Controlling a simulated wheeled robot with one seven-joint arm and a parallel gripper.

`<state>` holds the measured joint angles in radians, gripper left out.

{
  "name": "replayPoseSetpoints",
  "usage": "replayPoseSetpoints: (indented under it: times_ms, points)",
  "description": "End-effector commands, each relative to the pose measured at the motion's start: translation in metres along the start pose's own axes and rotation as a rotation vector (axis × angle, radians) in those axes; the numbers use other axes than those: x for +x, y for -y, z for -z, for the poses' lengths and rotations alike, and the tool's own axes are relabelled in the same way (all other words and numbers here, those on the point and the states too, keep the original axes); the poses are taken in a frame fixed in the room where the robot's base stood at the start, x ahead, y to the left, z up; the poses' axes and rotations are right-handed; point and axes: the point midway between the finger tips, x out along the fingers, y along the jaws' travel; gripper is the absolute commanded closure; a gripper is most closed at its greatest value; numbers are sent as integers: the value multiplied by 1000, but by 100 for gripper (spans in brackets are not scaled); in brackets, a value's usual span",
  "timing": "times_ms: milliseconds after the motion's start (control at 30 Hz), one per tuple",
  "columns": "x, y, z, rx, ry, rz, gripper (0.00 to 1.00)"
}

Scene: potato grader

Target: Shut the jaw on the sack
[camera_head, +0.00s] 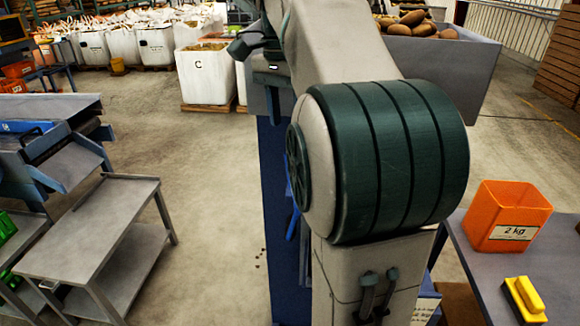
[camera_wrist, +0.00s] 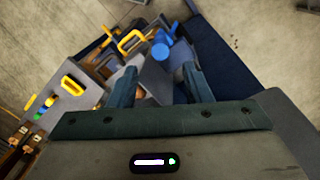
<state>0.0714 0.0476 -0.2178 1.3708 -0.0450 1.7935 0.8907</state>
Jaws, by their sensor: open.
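My gripper (camera_wrist: 159,69) shows in the wrist view with its two dark fingers spread apart. A grey, sloping surface (camera_wrist: 155,82) lies below and between the fingers, and I see no contact with it. I cannot make out a sack between the fingers; the gripper's body hides what lies nearer. In the head view, a large white sack marked C (camera_head: 204,76) stands upright on a pallet at the back, left of my arm. My own arm fills the middle of the head view and hides the place below it.
A grey bin of potatoes (camera_head: 440,55) stands behind my arm. An orange 2 kg box (camera_head: 506,222) and a yellow-handled tool (camera_head: 524,298) are on the right table. A grey two-level table (camera_head: 92,225) stands left. In the wrist view, yellow handles (camera_wrist: 133,40) and a blue cylinder (camera_wrist: 160,52) are beyond the fingers.

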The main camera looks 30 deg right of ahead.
Motion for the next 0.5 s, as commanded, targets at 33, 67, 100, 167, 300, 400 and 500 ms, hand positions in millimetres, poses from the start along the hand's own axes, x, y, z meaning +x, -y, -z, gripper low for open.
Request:
replayPoseSetpoints:
  times_ms: [33,67,100,167,300,400,500]
  points:
    - [10,0,-1,-1,1,-1,55]
    - [16,0,-1,-1,2,-2,55]
    - [24,0,-1,-2,2,-2,55]
    - [35,0,-1,-2,2,-2,55]
    - [61,-1,-1,-3,2,-2,55]
    - [78,0,-1,-3,1,-2,55]
    - [93,0,-1,-3,1,-2,55]
